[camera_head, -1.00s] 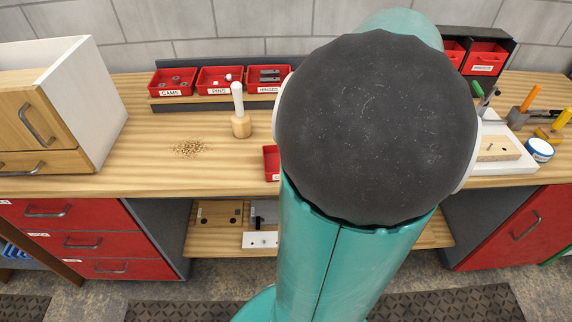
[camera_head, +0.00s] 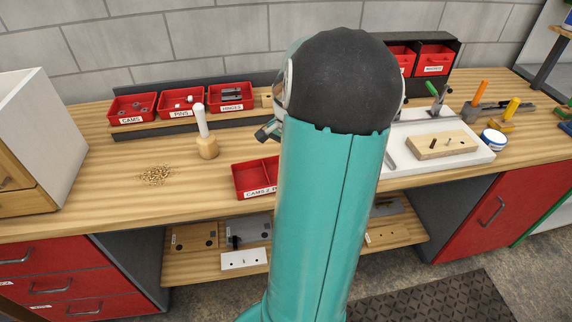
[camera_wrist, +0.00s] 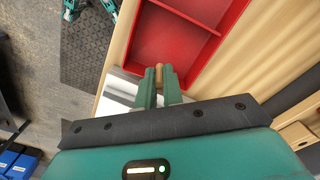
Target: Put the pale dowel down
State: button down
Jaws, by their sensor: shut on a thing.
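My gripper (camera_wrist: 159,84) shows in the wrist view, its two green fingers shut on the pale dowel (camera_wrist: 159,70). Only a short light-brown end of the dowel shows between the fingertips. The fingertips are at the near edge of a red divided tray (camera_wrist: 178,42), whose visible floor is empty. I cannot tell how high the dowel is above it. In the head view my arm hides the dowel and part of the red tray (camera_head: 240,182), labelled "CAMS 2" with more text hidden, near the bench's front edge.
Red bins labelled CAMS (camera_head: 131,107), PINS (camera_head: 181,103) and HINGES (camera_head: 231,95) stand at the back. A wooden mallet (camera_head: 207,146) and a heap of small pieces (camera_head: 156,174) are to the left. A white board with a drilled wooden block (camera_head: 440,145) is at right.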

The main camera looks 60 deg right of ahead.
jog(key=shift+w+f, duration=0.25)
jog(key=shift+f, duration=0.05)
jog(key=shift+w+f, duration=0.15)
jog(key=shift+f, duration=1.5)
jog(key=shift+f, duration=0.1)
jog(key=c, duration=1.5)
grip_release()
notch_tip(320, 180, up, 12)
jog(key=shift+r, duration=0.15)
